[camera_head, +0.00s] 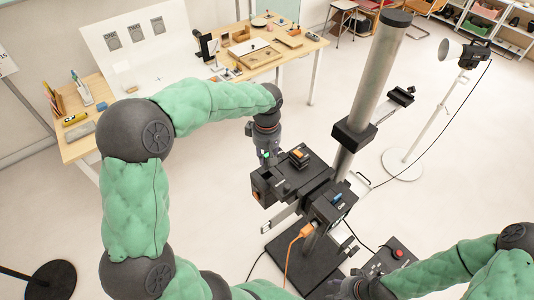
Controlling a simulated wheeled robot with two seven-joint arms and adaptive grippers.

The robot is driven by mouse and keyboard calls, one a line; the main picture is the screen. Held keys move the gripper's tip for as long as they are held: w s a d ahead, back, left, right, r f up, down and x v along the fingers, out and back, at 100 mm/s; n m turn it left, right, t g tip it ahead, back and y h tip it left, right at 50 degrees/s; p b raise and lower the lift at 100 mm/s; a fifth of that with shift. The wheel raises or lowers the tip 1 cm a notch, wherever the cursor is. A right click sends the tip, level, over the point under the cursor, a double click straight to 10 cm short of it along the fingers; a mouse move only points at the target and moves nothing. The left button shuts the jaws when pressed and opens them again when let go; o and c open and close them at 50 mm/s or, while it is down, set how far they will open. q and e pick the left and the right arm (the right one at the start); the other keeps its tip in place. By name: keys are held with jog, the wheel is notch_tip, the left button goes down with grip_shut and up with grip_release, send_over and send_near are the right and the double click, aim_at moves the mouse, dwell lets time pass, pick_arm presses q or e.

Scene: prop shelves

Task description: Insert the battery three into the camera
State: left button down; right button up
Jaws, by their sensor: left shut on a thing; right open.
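The camera (290,178) is a black boxy body mounted on a thick grey column, right of the middle of the head view. An orange-and-black block (299,156) sits on its top. My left gripper (266,158) points down at the camera's upper left side. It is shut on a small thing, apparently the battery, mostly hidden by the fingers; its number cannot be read. Whether it touches the camera cannot be told. My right gripper (345,290) is open and low at the bottom edge, near the foot of the stand.
A second black unit (333,203) with a blue part and an orange cable (292,250) hangs below the camera. A box with a red button (397,254) stands lower right. A wooden table (75,150) with a labelled white board stands behind. A lamp stand (402,163) is right.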

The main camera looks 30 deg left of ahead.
aim_at(266, 163)
pick_arm(q)
jog(key=shift+s+f+b, duration=0.15)
jog(key=shift+f+b, duration=0.15)
jog(key=shift+f, duration=0.4)
jog(key=shift+f+b, duration=0.55)
jog(key=shift+f, duration=0.7)
jog(key=shift+f+b, duration=0.15)
jog(key=shift+b, duration=0.6)
jog(key=shift+f+b, duration=1.65)
jog(key=shift+f, duration=0.25)
dwell(3.4)
